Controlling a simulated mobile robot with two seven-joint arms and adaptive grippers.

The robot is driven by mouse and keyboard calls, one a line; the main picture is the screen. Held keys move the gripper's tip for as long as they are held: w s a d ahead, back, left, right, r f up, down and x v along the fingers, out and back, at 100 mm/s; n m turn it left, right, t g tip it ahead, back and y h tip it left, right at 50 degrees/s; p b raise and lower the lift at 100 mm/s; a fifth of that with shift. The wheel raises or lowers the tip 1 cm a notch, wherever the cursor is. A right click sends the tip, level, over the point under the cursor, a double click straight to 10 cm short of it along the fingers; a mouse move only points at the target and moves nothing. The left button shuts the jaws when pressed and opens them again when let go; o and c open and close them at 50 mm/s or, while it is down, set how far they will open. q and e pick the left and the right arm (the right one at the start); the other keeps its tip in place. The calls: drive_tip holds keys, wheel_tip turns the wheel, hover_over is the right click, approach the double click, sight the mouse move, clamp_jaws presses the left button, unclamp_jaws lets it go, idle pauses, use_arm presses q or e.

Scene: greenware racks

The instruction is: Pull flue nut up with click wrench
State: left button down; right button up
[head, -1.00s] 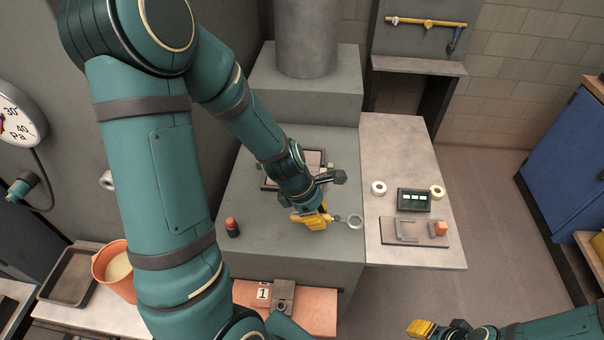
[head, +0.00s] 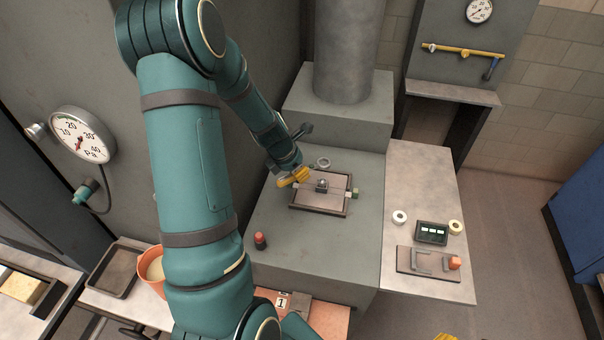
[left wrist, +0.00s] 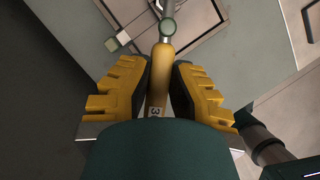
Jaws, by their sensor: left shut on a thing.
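My left gripper (head: 293,177) is shut on the click wrench, which has a pale ring head (head: 323,163). In the left wrist view the wrench's yellow handle (left wrist: 161,65) lies between the two yellow fingers, with a round joint and grey shaft beyond. The flue nut seems to be the small dark piece (head: 322,185) in the middle of a framed plate (head: 333,208) on the grey block. The ring is behind and above it in the picture, apart from it. Of my right gripper (head: 446,337) only a yellow tip shows at the bottom edge.
A green block (head: 355,193) sits at the plate's right edge. A red-topped cylinder (head: 260,240) stands at the block's front left. The side table (head: 428,170) holds tape rolls, a display box (head: 432,233) and a small fixture. A grey flue (head: 345,50) rises behind.

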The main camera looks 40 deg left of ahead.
use_arm(q)
drive_tip(key=shift+f+b, duration=2.4)
drive_tip(key=shift+f, duration=0.5)
drive_tip(key=shift+f, duration=0.2)
drive_tip(key=shift+f, duration=0.3)
drive_tip(key=shift+f, duration=0.6)
idle(0.7)
drive_tip(key=c, duration=1)
unclamp_jaws()
drive_tip(key=shift+o, duration=0.2)
